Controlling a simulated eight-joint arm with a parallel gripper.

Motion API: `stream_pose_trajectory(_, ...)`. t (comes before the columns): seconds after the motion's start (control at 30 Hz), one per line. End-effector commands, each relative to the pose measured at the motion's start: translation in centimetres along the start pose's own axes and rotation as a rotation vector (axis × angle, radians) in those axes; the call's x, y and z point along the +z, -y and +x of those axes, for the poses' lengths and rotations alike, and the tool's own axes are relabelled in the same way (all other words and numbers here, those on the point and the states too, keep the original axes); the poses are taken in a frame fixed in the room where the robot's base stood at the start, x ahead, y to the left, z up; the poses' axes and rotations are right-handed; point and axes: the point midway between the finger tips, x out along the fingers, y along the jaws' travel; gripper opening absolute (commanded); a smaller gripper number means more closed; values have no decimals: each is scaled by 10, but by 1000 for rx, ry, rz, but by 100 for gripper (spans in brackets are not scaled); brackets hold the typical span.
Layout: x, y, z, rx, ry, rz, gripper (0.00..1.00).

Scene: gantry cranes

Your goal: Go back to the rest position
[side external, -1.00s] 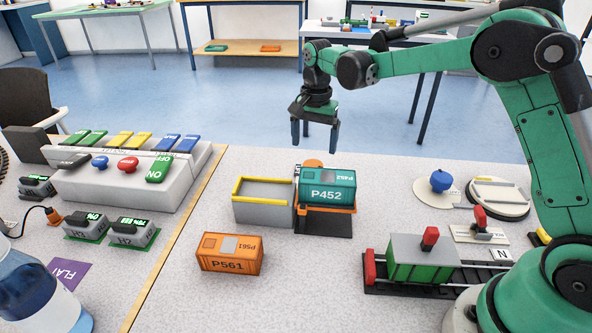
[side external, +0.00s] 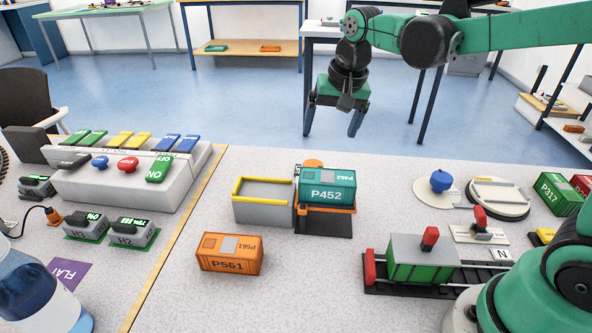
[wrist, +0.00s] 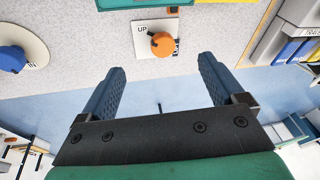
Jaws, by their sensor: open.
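My gripper (side external: 331,122) is open and empty. In the side view it hangs in the air behind the table's far edge, clear of everything on the table. In the wrist view its two dark blue fingers (wrist: 160,92) are spread wide with nothing between them. The teal container P452 (side external: 326,187) sits on a dark base with orange parts, in front of and below the gripper.
An orange container P561 (side external: 230,253) lies on the table in front. A grey tray with a yellow rim (side external: 262,214) stands left of P452. A button console (side external: 120,183) is at left, a green rail wagon (side external: 424,262) at right. An orange knob (wrist: 163,43) shows in the wrist view.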

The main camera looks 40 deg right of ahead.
Motion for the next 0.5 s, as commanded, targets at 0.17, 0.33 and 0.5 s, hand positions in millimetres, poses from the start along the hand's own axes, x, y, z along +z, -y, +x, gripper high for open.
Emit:
stream_pose_trajectory(0.17, 40, -17, -21, -69, -125, -241, 89)
stream_pose_trajectory(0.33, 71, -32, -22, -108, -244, -444, 89)
stream_pose_trajectory(0.5, 88, -40, -17, -121, -321, -568, 89)
